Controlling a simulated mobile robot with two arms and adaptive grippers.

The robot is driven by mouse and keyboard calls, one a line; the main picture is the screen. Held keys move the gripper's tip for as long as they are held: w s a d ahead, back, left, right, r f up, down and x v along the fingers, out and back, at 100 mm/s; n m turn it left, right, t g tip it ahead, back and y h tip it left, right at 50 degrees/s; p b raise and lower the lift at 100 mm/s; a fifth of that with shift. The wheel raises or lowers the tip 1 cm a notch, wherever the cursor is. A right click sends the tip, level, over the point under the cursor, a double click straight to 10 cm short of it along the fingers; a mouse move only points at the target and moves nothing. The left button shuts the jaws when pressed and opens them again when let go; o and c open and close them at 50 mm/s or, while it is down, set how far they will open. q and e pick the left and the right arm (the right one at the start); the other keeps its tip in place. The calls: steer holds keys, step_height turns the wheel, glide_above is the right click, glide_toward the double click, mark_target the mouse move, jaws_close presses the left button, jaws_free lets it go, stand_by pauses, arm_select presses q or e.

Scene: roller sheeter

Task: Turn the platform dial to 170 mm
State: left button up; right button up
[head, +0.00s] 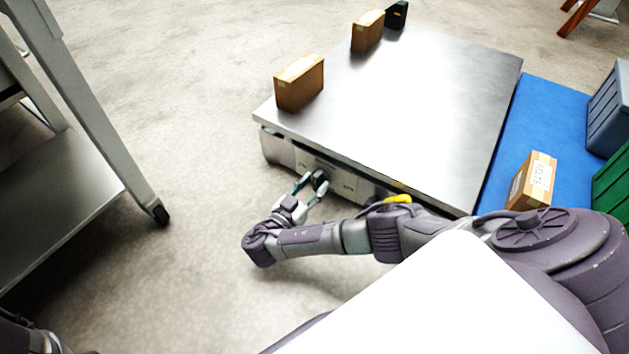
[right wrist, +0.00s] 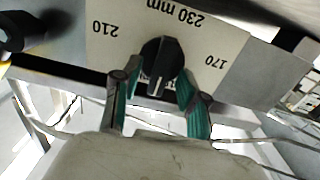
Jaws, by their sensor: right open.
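The platform dial (right wrist: 160,62) is a black knob on a pale scale plate on the front of the low platform (head: 440,90). In the right wrist view the print is upside down, with 210 at the left, 230 mm at the top and 170 at the right. A white line on the knob points down in that picture, at none of these three numbers. My right gripper (right wrist: 158,78) is open, with its green-lined fingers on either side of the knob; I cannot tell whether they touch it. In the head view the dial (head: 320,178) also sits between the fingertips.
Two cardboard boxes (head: 300,82) (head: 368,31) and a black item (head: 397,14) stand on the platform's far-left side. Another box (head: 533,181) is on the blue mat (head: 545,120). A metal cart (head: 75,185) stands at left. The floor between is clear.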

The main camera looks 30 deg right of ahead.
jaws_close()
stand_by(0.3)
